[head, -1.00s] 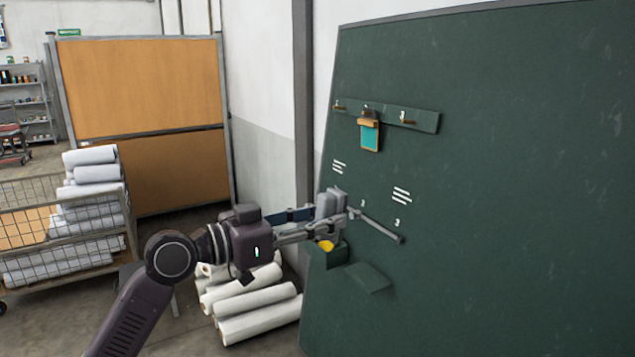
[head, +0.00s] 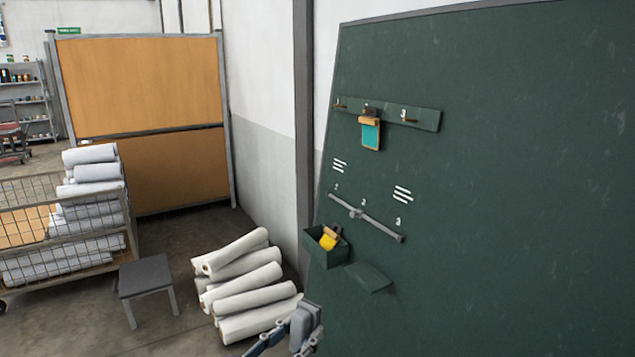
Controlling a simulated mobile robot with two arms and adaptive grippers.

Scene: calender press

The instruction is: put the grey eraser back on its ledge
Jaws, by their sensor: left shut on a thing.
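A small dark green ledge (head: 369,278) juts from the green board above and to the right of the eraser. The ledge is bare, and the eraser is apart from it. My right gripper is out of view.
Left of the ledge, a green box (head: 322,252) on the board (head: 500,200) holds a yellow thing (head: 328,241) and a brown one. A grey bar (head: 380,228) sits above. A clipboard-like teal item (head: 370,134) hangs from the peg rail (head: 425,120). White rolls (head: 245,280) lie on the floor.

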